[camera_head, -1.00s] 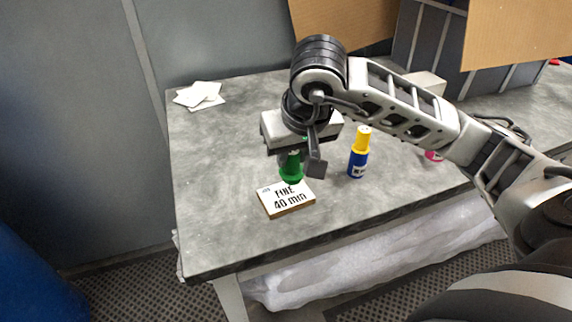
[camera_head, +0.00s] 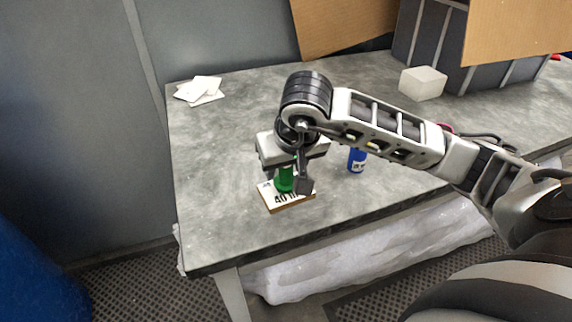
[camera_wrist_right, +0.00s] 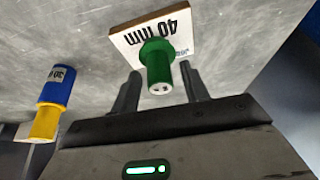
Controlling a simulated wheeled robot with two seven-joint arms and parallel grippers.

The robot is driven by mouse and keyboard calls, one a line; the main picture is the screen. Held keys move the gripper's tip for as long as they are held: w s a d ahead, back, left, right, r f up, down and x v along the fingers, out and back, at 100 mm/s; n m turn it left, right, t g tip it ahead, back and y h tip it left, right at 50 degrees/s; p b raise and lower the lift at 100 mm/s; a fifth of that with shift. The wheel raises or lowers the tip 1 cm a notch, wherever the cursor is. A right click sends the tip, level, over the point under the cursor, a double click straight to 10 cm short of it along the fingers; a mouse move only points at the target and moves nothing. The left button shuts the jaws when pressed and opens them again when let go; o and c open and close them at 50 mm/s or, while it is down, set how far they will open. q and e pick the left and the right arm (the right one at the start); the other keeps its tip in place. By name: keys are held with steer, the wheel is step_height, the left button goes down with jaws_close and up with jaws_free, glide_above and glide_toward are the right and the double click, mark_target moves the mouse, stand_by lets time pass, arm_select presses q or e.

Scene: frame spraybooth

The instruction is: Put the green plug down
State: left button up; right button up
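The green plug (camera_head: 285,180) stands upright on the white-topped board marked 40 mm (camera_head: 271,203). In the right wrist view the plug (camera_wrist_right: 158,65) sits between the two fingers of my right gripper (camera_wrist_right: 161,72). Narrow gaps show between the plug and the fingers, so my right gripper (camera_head: 288,178) looks open around it. The board (camera_wrist_right: 179,42) lies flat on the table, and part of its lettering is hidden behind the plug and a finger in the head view. My left gripper is not in view.
A blue plug (camera_head: 356,160) stands right of the board, partly behind my arm; its yellow part shows in the wrist view (camera_wrist_right: 44,124). White cards (camera_head: 203,92) lie at the back left of the grey table (camera_head: 220,150). A white block (camera_head: 423,82) stands at the back right.

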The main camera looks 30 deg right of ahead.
steer(key=shift+r, duration=0.45)
steer(key=p+v, duration=0.1)
steer(key=v, duration=1)
steer(key=shift+s+r, duration=0.2)
steer(key=shift+s, duration=0.05)
steer(key=shift+a, duration=0.1)
